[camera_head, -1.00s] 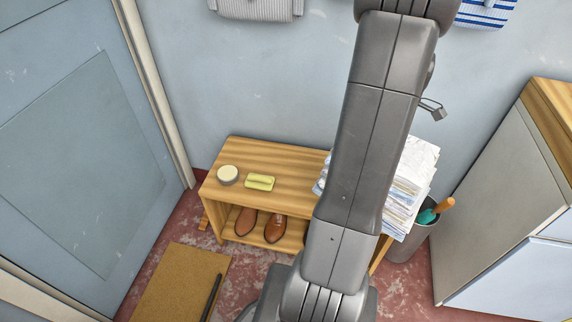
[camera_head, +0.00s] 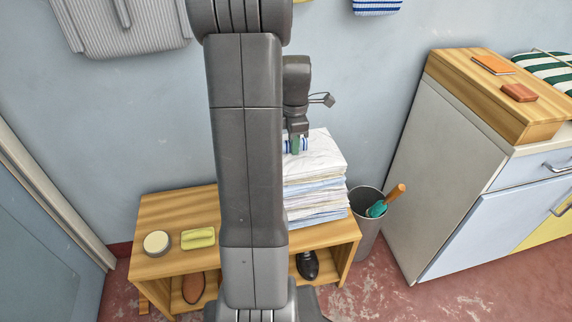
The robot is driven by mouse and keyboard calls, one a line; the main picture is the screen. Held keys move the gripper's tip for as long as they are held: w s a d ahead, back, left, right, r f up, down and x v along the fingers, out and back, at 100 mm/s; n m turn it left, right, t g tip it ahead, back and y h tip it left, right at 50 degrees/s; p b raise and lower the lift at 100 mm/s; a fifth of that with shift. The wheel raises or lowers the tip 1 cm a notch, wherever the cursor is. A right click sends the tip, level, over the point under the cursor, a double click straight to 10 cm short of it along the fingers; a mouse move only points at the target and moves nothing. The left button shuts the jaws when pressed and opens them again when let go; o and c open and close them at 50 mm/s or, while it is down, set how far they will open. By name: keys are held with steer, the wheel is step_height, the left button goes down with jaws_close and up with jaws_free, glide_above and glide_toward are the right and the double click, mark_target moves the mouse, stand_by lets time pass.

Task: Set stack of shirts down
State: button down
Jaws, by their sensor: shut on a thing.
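The stack of shirts (camera_head: 318,190) is a tall pile of folded white and pale blue cloth. It is over the right part of the wooden shoe bench (camera_head: 164,210) in the head view. My gripper (camera_head: 296,146) points down at the top left of the stack and is shut on it. My arm covers the left part of the stack. The fingertips are small and partly hidden, and I cannot tell whether the stack's underside rests fully on the bench top.
A round tin (camera_head: 157,243) and a yellow-green sponge-like block (camera_head: 198,238) lie on the bench's left. Shoes stand on its lower shelf. A grey bin (camera_head: 368,225) with an orange-handled tool stands right of the bench, beside a cabinet (camera_head: 425,180).

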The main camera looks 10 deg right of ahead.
mark_target(293, 158)
steer(key=shift+f+b, duration=0.6)
steer(key=shift+f, duration=2.3)
steer(key=c, duration=1.3)
jaws_free()
step_height(293, 158, up, 12)
steer(key=p, duration=0.2)
steer(key=shift+p, duration=0.4)
